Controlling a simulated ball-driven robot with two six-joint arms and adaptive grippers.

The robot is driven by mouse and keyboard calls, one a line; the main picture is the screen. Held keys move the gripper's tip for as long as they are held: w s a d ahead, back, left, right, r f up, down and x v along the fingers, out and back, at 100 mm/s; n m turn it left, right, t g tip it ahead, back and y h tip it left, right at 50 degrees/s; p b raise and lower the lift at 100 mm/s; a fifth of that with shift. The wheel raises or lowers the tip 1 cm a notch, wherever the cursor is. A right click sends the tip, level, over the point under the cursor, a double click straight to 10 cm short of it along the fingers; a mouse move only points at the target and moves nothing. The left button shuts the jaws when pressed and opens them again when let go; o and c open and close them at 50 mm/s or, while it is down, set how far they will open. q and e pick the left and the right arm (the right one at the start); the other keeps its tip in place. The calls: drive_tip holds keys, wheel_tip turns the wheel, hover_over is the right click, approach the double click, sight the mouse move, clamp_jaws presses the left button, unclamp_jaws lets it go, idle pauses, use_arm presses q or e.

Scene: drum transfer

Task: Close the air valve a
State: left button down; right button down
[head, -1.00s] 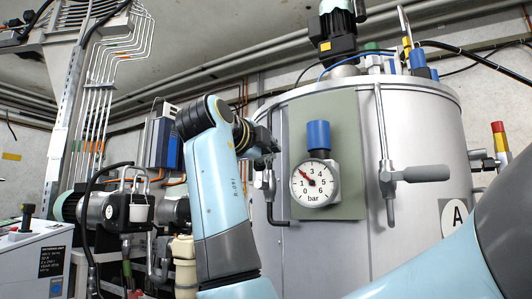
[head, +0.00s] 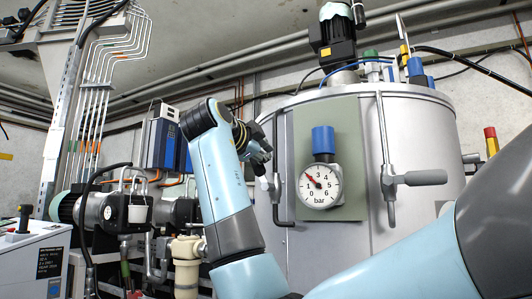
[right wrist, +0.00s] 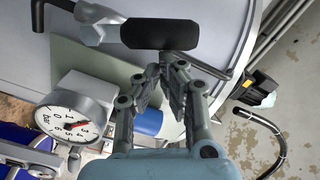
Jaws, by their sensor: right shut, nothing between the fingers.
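A valve (head: 277,187) sits on the dark pipe left of the green panel on the large drum; its lever is mostly hidden behind my gripper in the head view. In the right wrist view its black grip (right wrist: 160,33) lies just past my fingertips, joined to the grey valve body (right wrist: 98,14). My right gripper (head: 264,160) is shut and empty, its tips (right wrist: 166,66) close to the grip; I cannot tell whether they touch. A second valve, right of the gauge, has a dark lever (head: 425,177) pointing sideways. My left gripper is out of view.
A pressure gauge (head: 320,186) with a blue cap (head: 323,140) is on the green panel (head: 347,112), close beside my gripper. It also shows in the right wrist view (right wrist: 68,128). Pumps (head: 105,209) and a blue-grey box (head: 163,139) stand to the left.

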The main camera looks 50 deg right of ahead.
drive_tip(key=w+a+f+n+g, duration=0.1)
drive_tip(key=w+a+f+n, duration=0.1)
drive_tip(key=w+n, duration=0.5)
drive_tip(key=shift+f+n, duration=0.9)
drive_tip(key=shift+n, duration=1)
